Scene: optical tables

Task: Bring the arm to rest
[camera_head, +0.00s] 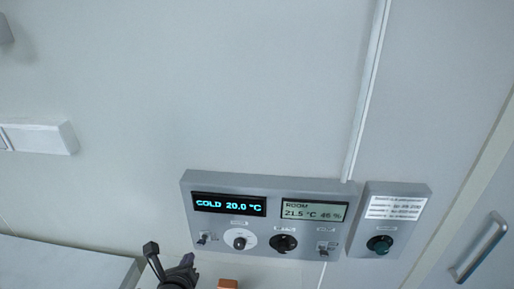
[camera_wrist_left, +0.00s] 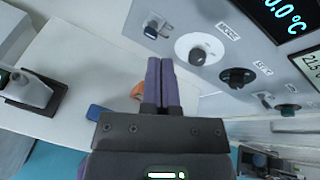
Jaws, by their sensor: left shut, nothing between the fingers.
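My left gripper (camera_head: 168,268) shows at the bottom edge of the head view, below and left of the wall control panel (camera_head: 265,230). In the left wrist view its two purple fingers (camera_wrist_left: 162,66) lie side by side, shut, with nothing held. The fingertips are close to the panel's lower left part in that view, near the white knob (camera_wrist_left: 199,49); I cannot tell whether they touch it. The panel display reads COLD 20.0 °C, and a second display reads ROOM 21.5 °C. My right gripper is in neither view.
In the left wrist view, a white surface (camera_wrist_left: 75,62) bears a blue item (camera_wrist_left: 97,112) and a white device (camera_wrist_left: 30,90). An orange item (camera_wrist_left: 137,91) is partly hidden.

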